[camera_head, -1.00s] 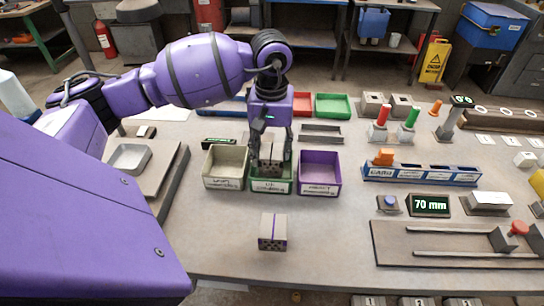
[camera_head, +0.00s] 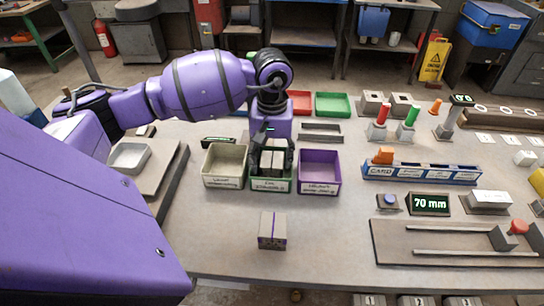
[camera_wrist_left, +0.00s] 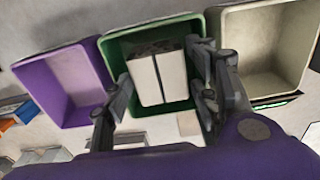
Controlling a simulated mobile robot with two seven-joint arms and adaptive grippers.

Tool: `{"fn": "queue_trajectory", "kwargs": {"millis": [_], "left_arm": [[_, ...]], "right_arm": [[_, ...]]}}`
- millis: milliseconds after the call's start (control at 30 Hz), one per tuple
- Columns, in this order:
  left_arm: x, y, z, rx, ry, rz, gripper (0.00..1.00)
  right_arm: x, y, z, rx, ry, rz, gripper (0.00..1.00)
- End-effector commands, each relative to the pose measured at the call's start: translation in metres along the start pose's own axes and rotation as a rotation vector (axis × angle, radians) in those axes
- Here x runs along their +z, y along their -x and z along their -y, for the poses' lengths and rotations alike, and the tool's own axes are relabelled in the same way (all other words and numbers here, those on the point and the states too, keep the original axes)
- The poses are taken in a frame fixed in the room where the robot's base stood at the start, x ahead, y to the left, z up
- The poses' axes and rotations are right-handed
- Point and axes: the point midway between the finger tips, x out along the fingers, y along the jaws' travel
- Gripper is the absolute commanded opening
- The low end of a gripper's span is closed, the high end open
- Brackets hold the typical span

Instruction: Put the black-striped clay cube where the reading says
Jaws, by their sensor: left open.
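The clay cube with a dark stripe (camera_head: 271,160) is in the green bin (camera_head: 271,185), the middle of three bins. In the left wrist view the cube (camera_wrist_left: 160,78) shows a pale face split by the dark stripe, with a dark end at the top. My left gripper (camera_head: 272,160) is open over the green bin, one finger on either side of the cube. In the left wrist view the gripper (camera_wrist_left: 163,92) shows gaps beside the cube. A display (camera_head: 428,203) reads 70 mm. My right gripper is not in view.
A beige bin (camera_head: 207,181) stands left of the green one and a purple bin (camera_head: 319,187) right. Their labels are too small to read surely. A purple-striped cube (camera_head: 272,232) stands in front on clear table. A railed fixture (camera_head: 455,245) lies at front right.

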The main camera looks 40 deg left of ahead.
Motion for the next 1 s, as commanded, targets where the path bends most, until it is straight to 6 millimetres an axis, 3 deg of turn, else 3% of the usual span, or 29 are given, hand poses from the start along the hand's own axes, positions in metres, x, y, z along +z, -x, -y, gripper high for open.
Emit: {"fn": "queue_trajectory", "kwargs": {"millis": [100, 233, 633, 800, 1000], "left_arm": [[0.0, 0.007, -0.001, 0.003, 0.0, -0.002, 0.54], [-0.001, 0.024, 0.0, 0.0, -0.001, -0.004, 0.54], [-0.001, 0.105, -0.001, 0.001, 0.0, -0.002, 0.54], [0.0, 0.121, 0.0, 0.0, 0.001, -0.001, 0.54], [0.0, 0.124, 0.0, 0.0, 0.001, 0.0, 0.54]], "right_arm": [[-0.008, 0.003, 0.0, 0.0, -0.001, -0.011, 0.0], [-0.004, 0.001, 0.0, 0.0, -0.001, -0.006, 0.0], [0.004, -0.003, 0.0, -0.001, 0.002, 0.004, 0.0], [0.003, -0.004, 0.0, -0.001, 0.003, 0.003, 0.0], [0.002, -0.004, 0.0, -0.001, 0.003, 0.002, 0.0]]}}
